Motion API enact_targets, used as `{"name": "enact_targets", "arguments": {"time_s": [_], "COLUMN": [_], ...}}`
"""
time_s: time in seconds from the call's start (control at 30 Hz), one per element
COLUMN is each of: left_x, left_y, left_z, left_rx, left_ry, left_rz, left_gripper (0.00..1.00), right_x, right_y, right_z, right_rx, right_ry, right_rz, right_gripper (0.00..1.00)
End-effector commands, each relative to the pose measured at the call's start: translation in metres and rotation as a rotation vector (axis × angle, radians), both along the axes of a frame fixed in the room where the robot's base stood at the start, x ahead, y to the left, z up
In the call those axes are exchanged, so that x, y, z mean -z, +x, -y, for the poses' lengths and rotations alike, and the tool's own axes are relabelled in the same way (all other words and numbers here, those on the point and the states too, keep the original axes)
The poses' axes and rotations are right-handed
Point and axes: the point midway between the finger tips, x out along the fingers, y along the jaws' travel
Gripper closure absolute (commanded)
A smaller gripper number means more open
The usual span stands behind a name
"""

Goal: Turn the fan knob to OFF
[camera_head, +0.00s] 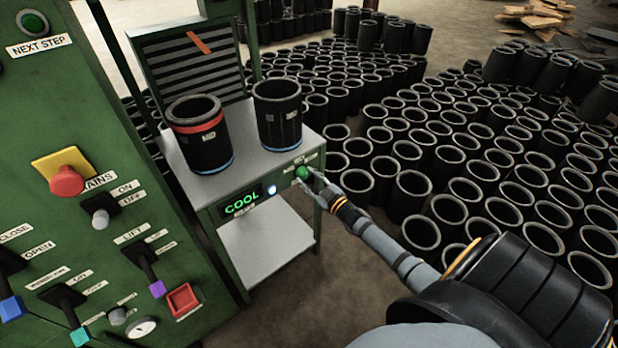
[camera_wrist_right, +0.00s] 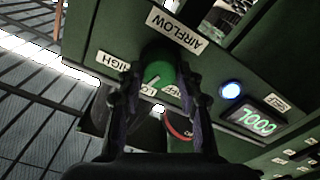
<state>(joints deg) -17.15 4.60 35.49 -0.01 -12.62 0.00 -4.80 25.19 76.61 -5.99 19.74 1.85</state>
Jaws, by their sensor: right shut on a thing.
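The fan knob is a round green knob (camera_head: 302,172) on the front edge of the grey cooling table. In the right wrist view the green knob (camera_wrist_right: 157,68) sits beneath an AIRFLOW label (camera_wrist_right: 176,27), with a HIGH label (camera_wrist_right: 112,61) beside it. My right gripper (camera_head: 314,182) reaches in from the right and is shut on the knob. In the wrist view the fingers of my right gripper (camera_wrist_right: 158,85) lie on either side of it. They partly hide the knob and the lower label, so its exact setting cannot be read. My left gripper is not in view.
A lit COOL display (camera_head: 241,203) and a blue-white lamp (camera_head: 272,189) are left of the knob. A green control panel (camera_head: 95,130) stands left. Many sleeves (camera_head: 445,140) cover the floor.

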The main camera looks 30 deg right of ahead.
Motion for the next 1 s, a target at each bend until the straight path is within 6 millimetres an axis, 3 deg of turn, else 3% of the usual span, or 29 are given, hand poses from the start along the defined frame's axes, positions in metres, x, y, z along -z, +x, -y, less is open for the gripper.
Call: {"name": "enact_targets", "arguments": {"time_s": [1.0], "left_x": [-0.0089], "left_y": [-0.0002], "left_z": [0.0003], "left_rx": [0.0], "left_ry": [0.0], "left_rz": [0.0], "left_gripper": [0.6], "right_x": [0.001], "right_y": [-0.0003], "right_z": [-0.0003], "right_rx": [-0.001], "right_ry": [-0.902], "right_rz": [0.069], "right_gripper": [0.96]}}
